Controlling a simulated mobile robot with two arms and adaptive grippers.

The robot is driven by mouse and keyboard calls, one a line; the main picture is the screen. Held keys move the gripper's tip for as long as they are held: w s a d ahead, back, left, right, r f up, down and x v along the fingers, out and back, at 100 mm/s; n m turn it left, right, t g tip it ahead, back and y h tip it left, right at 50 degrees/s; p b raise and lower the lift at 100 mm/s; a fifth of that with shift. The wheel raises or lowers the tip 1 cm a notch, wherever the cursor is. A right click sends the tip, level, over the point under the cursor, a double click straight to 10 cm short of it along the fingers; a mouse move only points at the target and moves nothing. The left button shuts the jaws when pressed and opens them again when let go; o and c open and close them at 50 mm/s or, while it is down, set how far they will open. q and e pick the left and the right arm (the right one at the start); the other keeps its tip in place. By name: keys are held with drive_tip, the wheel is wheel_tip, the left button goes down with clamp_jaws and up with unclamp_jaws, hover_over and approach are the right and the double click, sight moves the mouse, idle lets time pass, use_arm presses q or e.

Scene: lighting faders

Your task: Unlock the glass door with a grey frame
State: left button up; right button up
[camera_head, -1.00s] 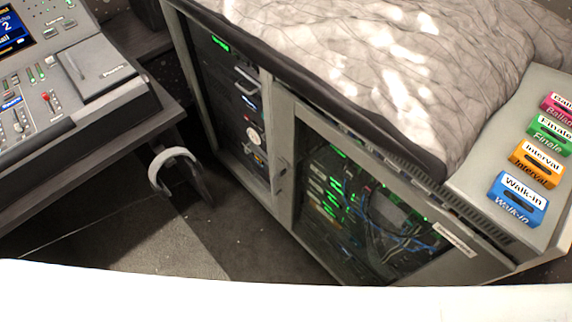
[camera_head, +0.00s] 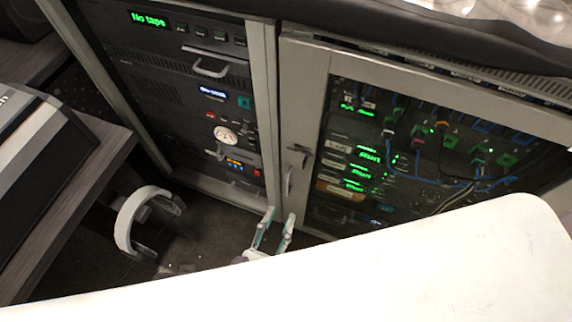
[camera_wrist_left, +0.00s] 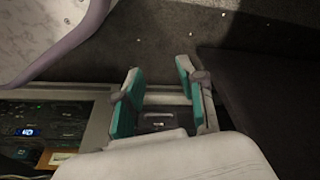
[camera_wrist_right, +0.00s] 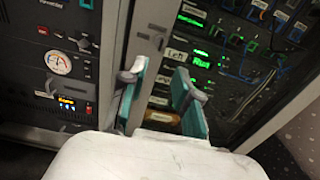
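The glass door has a grey frame (camera_head: 308,95) and stands shut at the right of the rack cabinet in the head view. Lit equipment shows behind its glass. A small dark lever (camera_head: 301,153) sits on the left part of the frame, with a slim grey pull (camera_head: 289,182) just below. The lever also shows in the right wrist view (camera_wrist_right: 157,38). My right gripper (camera_head: 281,214) is open and empty, below the lever and pull, its teal fingers pointing toward the frame. My left gripper (camera_wrist_left: 158,68) is open and empty; I see it only in the left wrist view.
To the left is an equipment bay (camera_head: 175,90) with a green "No tape" display. Dark floor lies between desk and cabinet. A black-edged cover (camera_head: 400,30) lies over the cabinet top.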

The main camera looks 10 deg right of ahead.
sight(303, 166)
drive_tip(key=x, duration=1.2)
drive_tip(key=shift+w+d+r+b, duration=0.1)
drive_tip(key=shift+w+d+b, duration=0.1)
drive_tip(key=shift+d+b, duration=0.15)
drive_tip(key=shift+w+d, duration=0.3)
drive_tip(key=shift+w, duration=0.15)
use_arm(q)
drive_tip(key=r, duration=0.1)
drive_tip(key=w+r, duration=0.1)
drive_tip(key=r, duration=0.1)
drive_tip(key=shift+d, duration=0.15)
use_arm(e)
clamp_jaws()
